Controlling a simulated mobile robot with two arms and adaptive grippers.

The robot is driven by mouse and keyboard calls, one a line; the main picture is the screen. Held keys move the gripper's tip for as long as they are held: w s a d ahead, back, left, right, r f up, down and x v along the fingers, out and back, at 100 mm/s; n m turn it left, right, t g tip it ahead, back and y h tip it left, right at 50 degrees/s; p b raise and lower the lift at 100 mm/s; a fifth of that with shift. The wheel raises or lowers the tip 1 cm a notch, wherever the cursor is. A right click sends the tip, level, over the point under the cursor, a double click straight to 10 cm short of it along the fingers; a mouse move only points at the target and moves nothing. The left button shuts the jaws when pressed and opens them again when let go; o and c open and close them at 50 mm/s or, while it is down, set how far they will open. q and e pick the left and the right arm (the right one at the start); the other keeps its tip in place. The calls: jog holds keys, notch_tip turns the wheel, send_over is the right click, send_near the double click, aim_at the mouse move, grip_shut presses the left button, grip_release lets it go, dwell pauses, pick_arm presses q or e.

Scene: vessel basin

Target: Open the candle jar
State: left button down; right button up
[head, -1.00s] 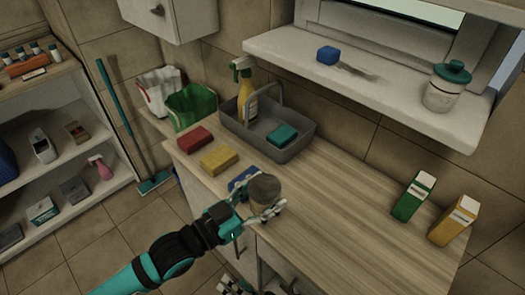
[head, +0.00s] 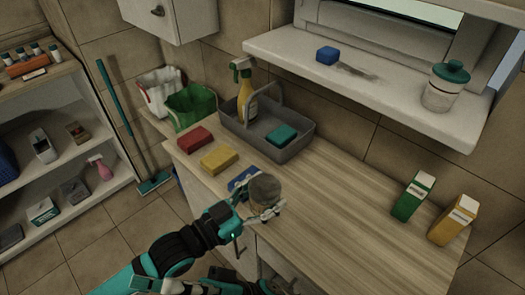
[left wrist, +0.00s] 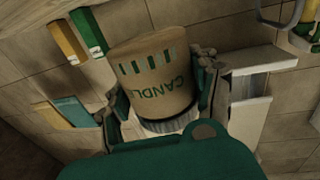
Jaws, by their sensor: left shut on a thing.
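The candle jar (head: 257,206) is a brown jar with a dark grey-brown top (head: 265,187), over the front edge of the wooden counter. My left gripper (head: 259,208) is shut around its side. In the left wrist view the jar (left wrist: 152,75) shows the word CANDLE and green bars, with a finger on either side. A pale ridged band (left wrist: 172,124) rings its near end. The top looks in place. Parts of what looks like my right arm show at the bottom edge of the head view; its fingers cannot be made out.
On the counter (head: 330,215) stand red (head: 195,139), yellow (head: 219,158) and blue (head: 243,178) blocks, a grey caddy (head: 262,142) with a spray bottle, and green (head: 413,196) and yellow (head: 452,220) cartons. The counter's middle is clear. A teal-lidded jar (head: 440,92) stands on the sill.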

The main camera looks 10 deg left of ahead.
jog(key=w+d+r+n+g+h, duration=0.2)
jog(key=r+n+g+h, duration=0.5)
jog(key=n, duration=0.6)
jog(key=w+d+r+n+g+h, duration=0.2)
jog(key=r+n+g+h, duration=0.25)
jog(key=r+n, duration=0.65)
jog(key=n+t+h, duration=0.5)
jog(key=t+h, duration=0.9)
jog(key=t, duration=0.5)
send_over(263, 186)
notch_tip(263, 186, down, 13)
jog(key=shift+a+f, duration=0.1)
jog(key=shift+t+h, duration=0.25)
jog(key=shift+f, duration=3.9)
